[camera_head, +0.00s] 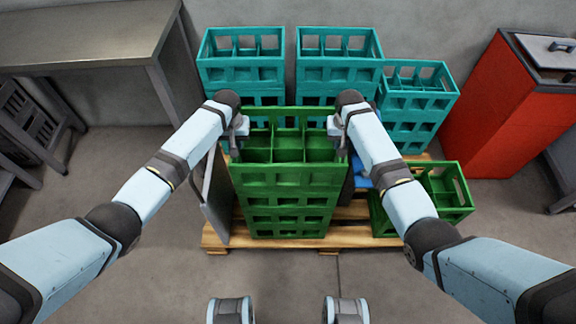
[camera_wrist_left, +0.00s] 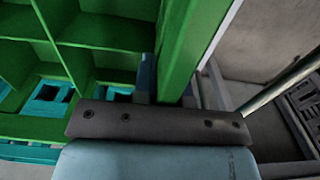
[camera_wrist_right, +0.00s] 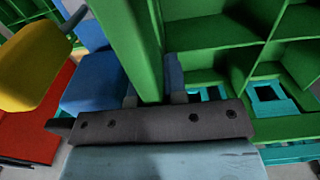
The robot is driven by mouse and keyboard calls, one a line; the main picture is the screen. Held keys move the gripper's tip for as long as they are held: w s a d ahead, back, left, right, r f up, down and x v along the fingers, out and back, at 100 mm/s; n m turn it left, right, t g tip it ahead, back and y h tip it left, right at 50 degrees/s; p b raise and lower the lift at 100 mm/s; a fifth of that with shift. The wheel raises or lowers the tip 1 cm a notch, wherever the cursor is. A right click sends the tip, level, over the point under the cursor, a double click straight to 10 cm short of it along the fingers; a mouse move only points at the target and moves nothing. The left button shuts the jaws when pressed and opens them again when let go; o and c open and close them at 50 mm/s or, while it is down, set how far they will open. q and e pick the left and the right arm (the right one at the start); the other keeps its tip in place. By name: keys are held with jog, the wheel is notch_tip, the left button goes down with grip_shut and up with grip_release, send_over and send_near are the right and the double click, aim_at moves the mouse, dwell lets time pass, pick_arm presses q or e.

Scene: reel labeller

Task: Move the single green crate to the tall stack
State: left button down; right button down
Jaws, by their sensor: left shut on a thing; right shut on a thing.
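A green crate (camera_head: 288,173) with open compartments is at the centre of the head view, at the top of a column of green crates (camera_head: 288,216). I cannot tell whether it rests on the crates below. My left gripper (camera_head: 238,143) is shut on its left wall, and my right gripper (camera_head: 338,143) is shut on its right wall. The green wall stands between the fingers in the left wrist view (camera_wrist_left: 182,60) and the right wrist view (camera_wrist_right: 135,50). Another green crate (camera_head: 449,190) sits low at the right, partly hidden by my right arm.
Teal crate stacks (camera_head: 240,75) (camera_head: 338,75) (camera_head: 418,100) stand behind. A wooden pallet (camera_head: 268,243) lies underneath. A grey panel (camera_head: 216,200) stands close left, and a blue object (camera_head: 361,176) right. A red cabinet (camera_head: 500,110) and a grey table (camera_head: 90,35) flank the area. Floor in front is clear.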

pick_arm(q)
jog(key=c, duration=1.2)
grip_release()
pick_arm(e)
jog(key=c, duration=1.2)
grip_release()
pick_arm(q)
jog(key=shift+o, duration=0.2)
jog(key=shift+r, duration=0.1)
pick_arm(e)
jog(key=shift+o, duration=0.2)
pick_arm(q)
notch_tip(320, 180, up, 12)
jog(key=shift+f, duration=0.2)
jog(key=shift+r, duration=0.15)
pick_arm(e)
notch_tip(320, 180, up, 12)
pick_arm(q)
jog(key=shift+s, duration=0.15)
pick_arm(e)
jog(key=shift+s, duration=0.15)
